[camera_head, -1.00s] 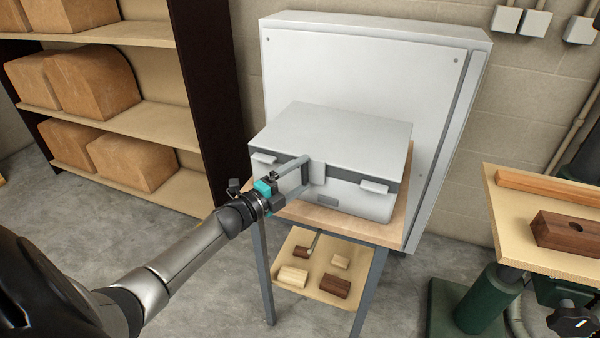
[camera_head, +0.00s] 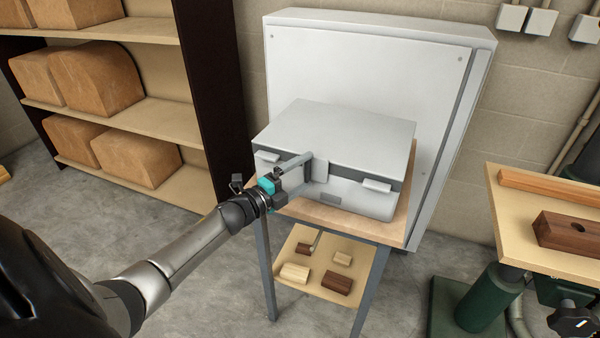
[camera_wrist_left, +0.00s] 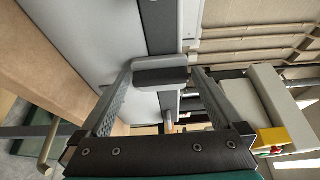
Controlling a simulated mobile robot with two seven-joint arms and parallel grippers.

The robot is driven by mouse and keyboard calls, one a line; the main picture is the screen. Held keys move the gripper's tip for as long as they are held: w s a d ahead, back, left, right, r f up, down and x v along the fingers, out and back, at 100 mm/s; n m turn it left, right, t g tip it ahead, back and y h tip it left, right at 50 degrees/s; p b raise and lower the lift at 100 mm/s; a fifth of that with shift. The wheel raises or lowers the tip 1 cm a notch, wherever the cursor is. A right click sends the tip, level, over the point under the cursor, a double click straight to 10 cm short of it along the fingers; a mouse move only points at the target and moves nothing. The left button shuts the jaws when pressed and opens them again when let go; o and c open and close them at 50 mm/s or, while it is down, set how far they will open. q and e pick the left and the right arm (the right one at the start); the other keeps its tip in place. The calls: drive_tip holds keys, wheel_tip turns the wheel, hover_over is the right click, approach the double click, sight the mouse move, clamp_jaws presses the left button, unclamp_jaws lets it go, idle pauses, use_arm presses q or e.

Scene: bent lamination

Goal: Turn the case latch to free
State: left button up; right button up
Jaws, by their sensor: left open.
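A light grey case (camera_head: 345,130) with a dark band below its lid lies closed on a small wooden-topped stand (camera_head: 310,212). A pale latch plate (camera_head: 321,171) sits at the middle of its front; it shows as a grey block with a dark face in the left wrist view (camera_wrist_left: 160,76). My left gripper (camera_head: 309,171) is open at the case front, its fingers on either side of this latch. In the left wrist view the latch lies between the fingertips (camera_wrist_left: 162,78); I cannot tell whether they touch it. My right gripper is not in view.
Two more pale catches, left (camera_head: 266,157) and right (camera_head: 377,186), stick out from the case front. A large grey cabinet (camera_head: 365,70) stands close behind. Wooden blocks lie on the stand's lower shelf (camera_head: 318,268). A bench (camera_head: 560,205) is at the right, shelving (camera_head: 130,120) at the left.

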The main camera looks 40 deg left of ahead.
use_arm(q)
drive_tip(key=shift+s, duration=0.1)
drive_tip(key=s+a+p, duration=0.1)
drive_tip(key=s+a, duration=0.2)
drive_tip(key=s, duration=1.1)
drive_tip(key=shift+s, duration=0.4)
drive_tip(key=s+d+f+n+g+y+b, duration=0.1)
drive_tip(key=s+f+n+g+y, duration=0.35)
drive_tip(key=f, duration=0.95)
drive_tip(key=s+d+f+n+g+y, duration=0.15)
drive_tip(key=s+f+n, duration=0.45)
drive_tip(key=f, duration=0.7)
drive_tip(key=s+d+f+n+g+h+b, duration=0.1)
drive_tip(key=s+d+f+n+g, duration=0.2)
drive_tip(key=s+d+f+g, duration=0.2)
drive_tip(key=s+d+f+n+g+h+b, duration=0.1)
drive_tip(key=s+d+f+n+g, duration=0.3)
drive_tip(key=s+d+f, duration=0.8)
drive_tip(key=s+f+g, duration=0.1)
drive_tip(key=s+f, duration=0.1)
drive_tip(key=s, duration=0.4)
drive_tip(key=shift+g+h, duration=0.3)
drive_tip(key=shift+f+n, duration=0.1)
drive_tip(key=shift+n, duration=0.15)
